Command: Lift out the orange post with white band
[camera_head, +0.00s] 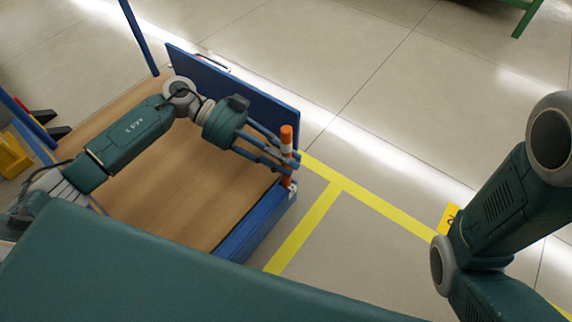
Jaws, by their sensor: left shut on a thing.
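The orange post with white band (287,139) stands upright at the right corner of the blue-edged cart. Its orange top and part of the white band show above my fingers, and a piece of orange shows below them. My left gripper (283,160) reaches in from the left and is shut on the post around its middle. The post's lower end is at the cart's corner, and I cannot tell whether it sits in a socket there. My right arm shows at the right edge, but its gripper is out of the picture.
The cart has a bare wooden deck (185,195), a raised blue panel (232,85) behind my left gripper and a blue front edge (258,228). Yellow floor lines (335,187) run over open floor to the right. A yellow object (14,155) is at the far left.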

